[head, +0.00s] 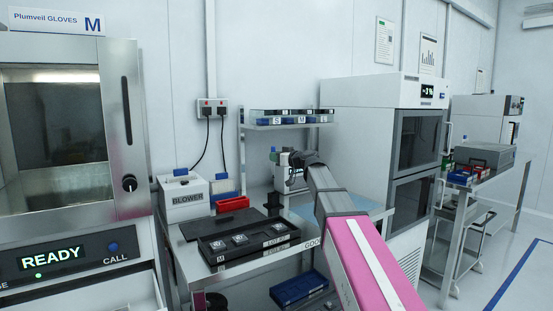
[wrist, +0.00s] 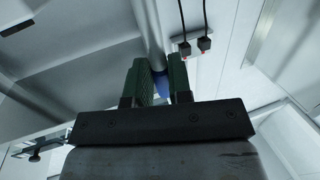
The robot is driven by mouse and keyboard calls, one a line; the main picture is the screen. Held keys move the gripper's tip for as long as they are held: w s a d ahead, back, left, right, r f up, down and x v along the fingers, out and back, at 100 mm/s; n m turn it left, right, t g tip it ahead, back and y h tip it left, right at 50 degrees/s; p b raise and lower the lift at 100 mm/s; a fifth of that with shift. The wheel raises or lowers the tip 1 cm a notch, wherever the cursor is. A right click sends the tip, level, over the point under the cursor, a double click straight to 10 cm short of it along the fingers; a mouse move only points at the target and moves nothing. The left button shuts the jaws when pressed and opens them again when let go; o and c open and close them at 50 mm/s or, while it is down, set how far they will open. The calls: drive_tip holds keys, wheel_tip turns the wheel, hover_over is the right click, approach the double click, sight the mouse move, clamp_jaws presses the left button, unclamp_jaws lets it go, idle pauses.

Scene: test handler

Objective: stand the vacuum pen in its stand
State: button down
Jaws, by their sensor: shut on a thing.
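My gripper (head: 279,157) is at the end of my pink and grey arm, above the back of the steel bench. In the wrist view its green finger pads (wrist: 163,82) are closed on a blue part of the vacuum pen (wrist: 161,79). A small blue bit of the pen also shows beside the fingers in the head view (head: 273,150). Most of the pen is hidden, and I cannot tell its tilt. I cannot pick out the stand; a small pale and dark shape (head: 280,178) below the gripper is partly hidden by my arm.
A black tray (head: 225,258) with parts lies on the bench (head: 190,231), with a red bin (head: 233,203) and the blower box (head: 183,200) behind it. A shelf with labelled bins (head: 283,122) stands at the back. A white cabinet (head: 370,115) is to the right.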

drive_tip(key=shift+f, duration=0.1)
drive_tip(key=shift+f, duration=2.8)
drive_tip(key=shift+f, duration=2.85)
drive_tip(key=shift+r, duration=0.2)
drive_tip(key=shift+r, duration=2.35)
